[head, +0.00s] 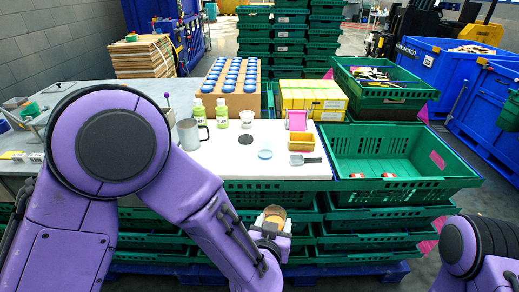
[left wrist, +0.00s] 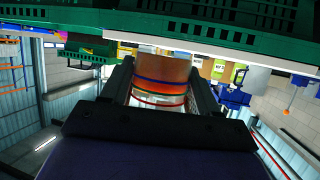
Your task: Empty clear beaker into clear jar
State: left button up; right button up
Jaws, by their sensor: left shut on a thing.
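My left gripper (head: 270,236) is shut on a clear round container (head: 274,212) with amber-brown contents, in front of the table's front edge. In the left wrist view, the container (left wrist: 162,70) sits between the two fingers, with a blue band and a red ring around it. I cannot tell whether it is the beaker or the jar. A small pale cup (head: 247,118) stands on the table beside the bottles. A grey mug-like vessel with a handle (head: 188,134) stands at the left. My right gripper is out of view; only part of that arm shows at lower right.
The white table (head: 225,167) also holds green-labelled bottles (head: 221,113), a black disc (head: 245,139), a blue-rimmed clear disc (head: 265,154), a yellow-brown box (head: 301,142), a pink item (head: 297,120) and a scoop (head: 305,160). A nearly empty green crate (head: 400,184) stands right.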

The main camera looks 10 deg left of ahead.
aim_at(266, 146)
jog(key=k, duration=0.2)
jog(key=u, duration=1.65)
jog(key=i, duration=1.15)
jog(key=z, duration=2.4)
